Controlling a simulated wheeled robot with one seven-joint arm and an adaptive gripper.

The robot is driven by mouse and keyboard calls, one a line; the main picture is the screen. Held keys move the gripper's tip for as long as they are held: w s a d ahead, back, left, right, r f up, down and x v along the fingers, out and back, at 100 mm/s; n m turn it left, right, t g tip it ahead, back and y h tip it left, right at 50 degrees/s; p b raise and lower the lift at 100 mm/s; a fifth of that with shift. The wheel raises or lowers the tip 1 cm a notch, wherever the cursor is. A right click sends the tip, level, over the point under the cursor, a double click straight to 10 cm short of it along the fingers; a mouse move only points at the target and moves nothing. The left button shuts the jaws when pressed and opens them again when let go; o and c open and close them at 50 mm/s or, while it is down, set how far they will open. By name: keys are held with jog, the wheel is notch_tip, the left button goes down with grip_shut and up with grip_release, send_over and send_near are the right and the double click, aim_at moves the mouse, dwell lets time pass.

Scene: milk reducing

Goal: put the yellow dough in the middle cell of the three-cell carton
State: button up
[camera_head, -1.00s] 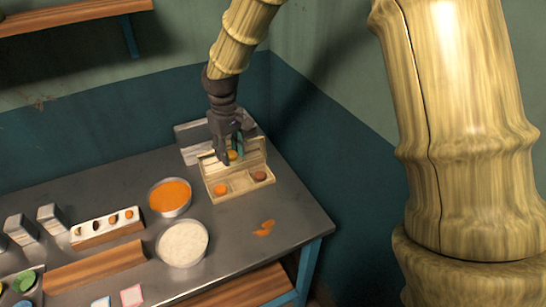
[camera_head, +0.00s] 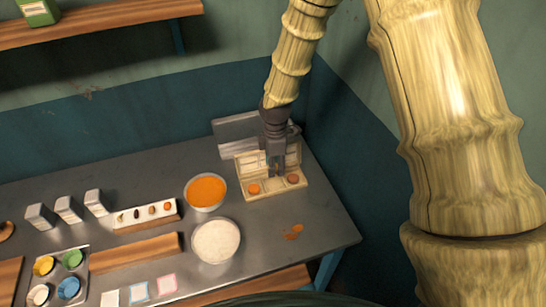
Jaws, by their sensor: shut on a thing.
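The three-cell carton (camera_head: 265,193) stands open on the table, its lid raised at the back. An orange dough ball (camera_head: 254,188) lies in its left cell and a darker orange-brown ball (camera_head: 292,179) in its right cell. My gripper (camera_head: 276,172) points down over the middle cell, its fingertips low between the two balls. It is shut on the yellow dough, which the fingers largely hide. I cannot tell whether the dough touches the cell floor.
A bowl of orange stuff (camera_head: 206,191) and a bowl of white stuff (camera_head: 216,241) stand left of the carton. A grey metal block (camera_head: 236,130) is behind it. A white tray (camera_head: 146,215) with small pieces lies farther left.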

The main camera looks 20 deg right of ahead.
jog(key=shift+f+n, duration=0.25)
jog(key=shift+n, duration=0.15)
jog(key=shift+a+f+b, duration=0.1)
jog(key=shift+f+b, duration=0.8)
jog(key=shift+f, duration=0.2)
jog(key=shift+f+b, duration=0.85)
jog(key=shift+f, duration=0.75)
jog(key=o, duration=1)
jog(key=shift+r, duration=4)
